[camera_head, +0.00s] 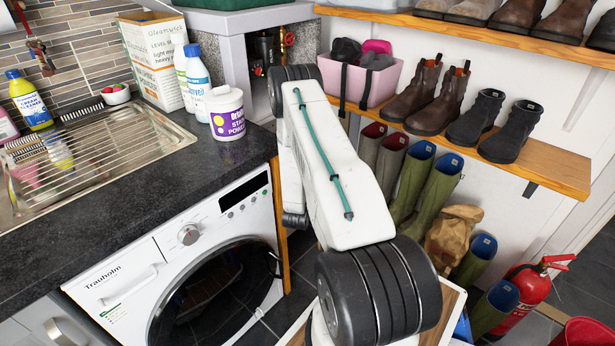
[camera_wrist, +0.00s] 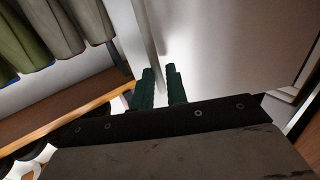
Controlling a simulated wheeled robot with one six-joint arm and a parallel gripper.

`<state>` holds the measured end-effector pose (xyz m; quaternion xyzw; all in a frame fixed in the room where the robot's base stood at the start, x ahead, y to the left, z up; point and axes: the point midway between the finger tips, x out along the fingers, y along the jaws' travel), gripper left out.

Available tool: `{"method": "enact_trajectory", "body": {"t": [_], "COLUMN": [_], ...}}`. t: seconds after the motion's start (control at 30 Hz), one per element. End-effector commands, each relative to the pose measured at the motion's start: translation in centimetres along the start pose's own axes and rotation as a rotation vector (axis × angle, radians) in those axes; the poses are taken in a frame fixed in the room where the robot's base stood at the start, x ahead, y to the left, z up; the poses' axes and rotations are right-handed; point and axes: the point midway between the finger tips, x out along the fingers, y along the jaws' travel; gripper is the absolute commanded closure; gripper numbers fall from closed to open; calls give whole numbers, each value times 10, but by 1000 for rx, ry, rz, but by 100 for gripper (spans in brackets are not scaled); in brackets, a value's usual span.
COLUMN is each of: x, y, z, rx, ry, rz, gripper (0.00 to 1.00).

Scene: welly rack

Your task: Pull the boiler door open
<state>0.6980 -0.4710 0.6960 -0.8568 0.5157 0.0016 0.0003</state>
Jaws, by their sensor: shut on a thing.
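The boiler's grey-white casing (camera_head: 232,62) stands at the back of the counter in the head view. Its front is partly open there, with dark pipes and red valve knobs inside; my arm hides part of it. In the wrist view a pale panel, apparently the boiler door (camera_wrist: 235,45), fills the upper right. My gripper (camera_wrist: 161,88) shows two dark green fingers at the panel's left edge, shut on the door there. The exact gripped part, handle or edge, is too dark to make out. In the head view my gripper is hidden behind my arm.
A stain powder tub (camera_head: 226,112) and bottles stand on the counter beside the boiler. The washing machine (camera_head: 205,255) is below. A wooden shelf (camera_head: 550,165) with boots and a pink basket (camera_head: 360,82) is at right, wellies (camera_head: 437,190) under it. A fire extinguisher (camera_head: 527,285) stands lower right.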

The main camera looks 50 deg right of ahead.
Motion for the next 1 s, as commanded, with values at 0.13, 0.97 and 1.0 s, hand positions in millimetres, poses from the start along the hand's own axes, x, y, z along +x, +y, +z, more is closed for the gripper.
{"method": "enact_trajectory", "body": {"t": [0.13, 0.97, 1.0], "x": [4, -25, -32], "y": [-9, 2, 2], "z": [-4, -1, -1], "rx": [6, 2, 2], "ry": [8, 3, 3], "rz": [-25, -10, -9], "gripper": [100, 68, 68]}}
